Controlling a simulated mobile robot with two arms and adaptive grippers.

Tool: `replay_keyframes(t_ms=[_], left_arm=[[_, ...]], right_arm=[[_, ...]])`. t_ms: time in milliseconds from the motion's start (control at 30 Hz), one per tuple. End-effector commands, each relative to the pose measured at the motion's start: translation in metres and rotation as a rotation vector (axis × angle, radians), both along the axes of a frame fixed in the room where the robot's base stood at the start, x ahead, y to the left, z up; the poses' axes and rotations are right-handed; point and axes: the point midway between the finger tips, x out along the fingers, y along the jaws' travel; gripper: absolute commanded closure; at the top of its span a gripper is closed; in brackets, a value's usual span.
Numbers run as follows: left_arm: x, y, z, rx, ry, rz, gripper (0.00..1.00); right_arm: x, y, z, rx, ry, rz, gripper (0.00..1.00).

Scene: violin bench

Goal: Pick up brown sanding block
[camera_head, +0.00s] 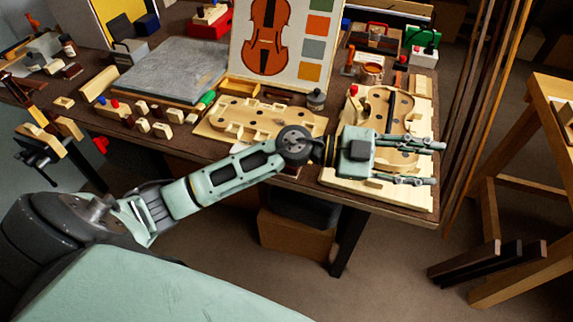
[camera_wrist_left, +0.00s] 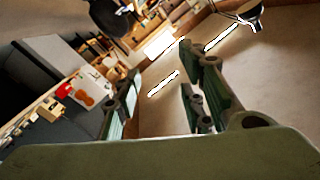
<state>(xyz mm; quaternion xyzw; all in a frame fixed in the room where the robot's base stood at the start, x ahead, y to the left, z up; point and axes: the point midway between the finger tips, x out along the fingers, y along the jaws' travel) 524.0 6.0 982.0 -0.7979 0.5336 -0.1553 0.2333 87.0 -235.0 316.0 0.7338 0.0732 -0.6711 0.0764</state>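I cannot tell for certain which piece is the brown sanding block. Several small brown and tan blocks (camera_head: 158,111) stand on the bench left of centre in the head view, in front of the grey slab. Another dark brown block (camera_head: 72,70) lies farther left. My left gripper (camera_head: 434,164) reaches across to the bench's right end, over the right violin-body board. Its fingers are spread with nothing between them, far to the right of the small blocks. The left wrist view also shows the fingers (camera_wrist_left: 160,105) apart and empty. My right gripper is in neither view.
The grey slab (camera_head: 170,73), the middle wooden board (camera_head: 262,121) and the violin poster (camera_head: 266,40) occupy the bench. The right board (camera_head: 345,185) lies under my left gripper. A green-handled tool (camera_head: 203,102) lies near the blocks. A wooden trestle (camera_head: 487,215) stands at right.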

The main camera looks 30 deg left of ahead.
Motion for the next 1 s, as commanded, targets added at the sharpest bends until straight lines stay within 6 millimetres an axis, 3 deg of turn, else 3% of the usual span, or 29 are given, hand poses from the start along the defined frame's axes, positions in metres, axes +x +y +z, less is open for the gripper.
replay_keyframes(t_ms=[67,167,267,300,400,533,600,700,1000], left_arm=[[-0.002,0.013,-0.038,0.218,0.072,-0.099,0.62],[-0.001,0.056,-0.089,0.511,0.225,-0.146,0.62],[0.005,0.128,-0.125,0.799,0.413,-0.09,0.62],[0.008,0.16,-0.133,0.902,0.491,-0.043,0.62],[0.01,0.234,-0.139,1.103,0.666,0.096,0.62],[0.006,0.298,-0.132,1.251,0.823,0.254,0.62],[0.004,0.316,-0.129,1.289,0.868,0.301,0.62],[0.002,0.324,-0.132,1.309,0.894,0.329,0.62],[0.003,0.32,-0.166,1.308,0.894,0.322,0.62]], right_arm=[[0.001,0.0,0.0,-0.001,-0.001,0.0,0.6],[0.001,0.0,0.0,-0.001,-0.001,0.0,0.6],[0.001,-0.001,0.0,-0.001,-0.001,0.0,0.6],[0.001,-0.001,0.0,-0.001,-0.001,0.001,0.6],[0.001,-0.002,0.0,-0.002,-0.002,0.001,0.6],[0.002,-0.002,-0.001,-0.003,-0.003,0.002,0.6],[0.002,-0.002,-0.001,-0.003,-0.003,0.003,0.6],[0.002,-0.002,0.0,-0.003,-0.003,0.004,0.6],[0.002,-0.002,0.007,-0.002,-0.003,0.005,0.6]])
